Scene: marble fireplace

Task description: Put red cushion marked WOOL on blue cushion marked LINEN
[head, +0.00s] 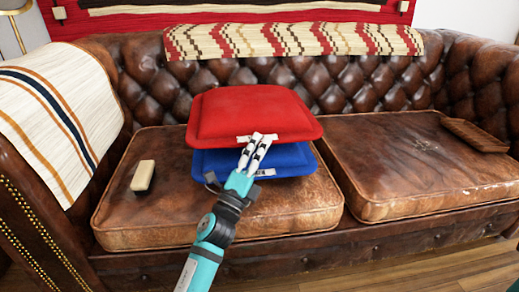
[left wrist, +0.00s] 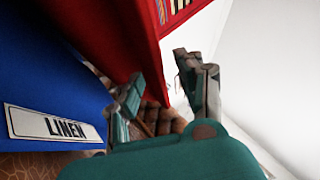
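The red cushion (head: 250,108) lies over the blue cushion (head: 296,163) on the left seat of the sofa, roughly lined up with it. Its white front label is mostly behind my fingers and unreadable. The blue cushion (left wrist: 40,65) shows its LINEN label in the left wrist view, with the red cushion (left wrist: 105,35) above it. My left gripper (head: 258,143) is at the front edges of both cushions. Whether the fingertips touch the red cushion is unclear. My right gripper is not in view.
A small cream block (head: 143,175) lies left of the cushions on the brown leather sofa. The right seat (head: 400,160) is mostly clear, with a flat brown item (head: 474,135) near the right arm. A striped cloth (head: 45,110) covers the left arm.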

